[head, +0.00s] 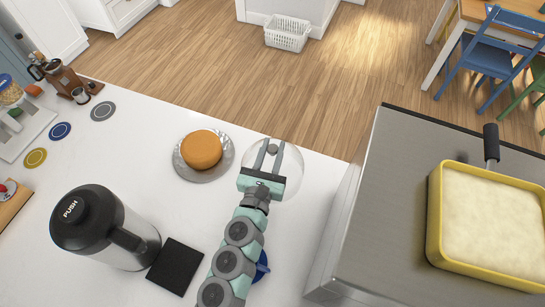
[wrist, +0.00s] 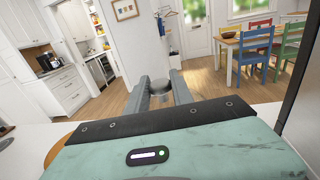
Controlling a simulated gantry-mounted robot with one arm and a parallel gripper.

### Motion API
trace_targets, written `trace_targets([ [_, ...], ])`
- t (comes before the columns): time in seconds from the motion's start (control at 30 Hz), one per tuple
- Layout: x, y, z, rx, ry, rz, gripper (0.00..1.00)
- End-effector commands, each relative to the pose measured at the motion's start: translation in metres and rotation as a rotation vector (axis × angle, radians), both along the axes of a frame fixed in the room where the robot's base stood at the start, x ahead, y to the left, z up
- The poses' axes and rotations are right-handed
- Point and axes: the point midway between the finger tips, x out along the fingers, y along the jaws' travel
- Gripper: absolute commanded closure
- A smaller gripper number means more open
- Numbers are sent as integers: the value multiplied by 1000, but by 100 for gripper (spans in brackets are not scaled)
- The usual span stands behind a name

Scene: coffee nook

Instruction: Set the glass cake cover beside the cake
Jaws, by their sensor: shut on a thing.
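The glass cake cover (head: 292,173) is a clear dome with a grey knob. In the head view it is to the right of the cake, over the white counter. I cannot tell whether its rim touches the counter. My gripper (head: 272,147) is shut on the knob from the near side; the fingers and knob also show in the wrist view (wrist: 172,64). The dome's left edge is close to the plate's right edge. The dome is mostly invisible in the wrist view.
A steel-sided unit with a yellow pan (head: 437,225) stands to the right. A push-top flask (head: 90,225) and a black square mat (head: 175,266) are at the near left. Coasters (head: 60,131) lie at the left. Part of a blue object (head: 262,265) shows beside my arm.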

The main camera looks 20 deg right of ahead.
Motion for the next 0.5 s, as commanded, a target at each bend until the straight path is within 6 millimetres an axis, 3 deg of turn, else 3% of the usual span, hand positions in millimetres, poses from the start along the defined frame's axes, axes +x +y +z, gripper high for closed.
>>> trace_targets([
  [0.2,0,0,-25,-1,2,-1,100],
  [0.5,0,0,-27,0,0,-1,100],
])
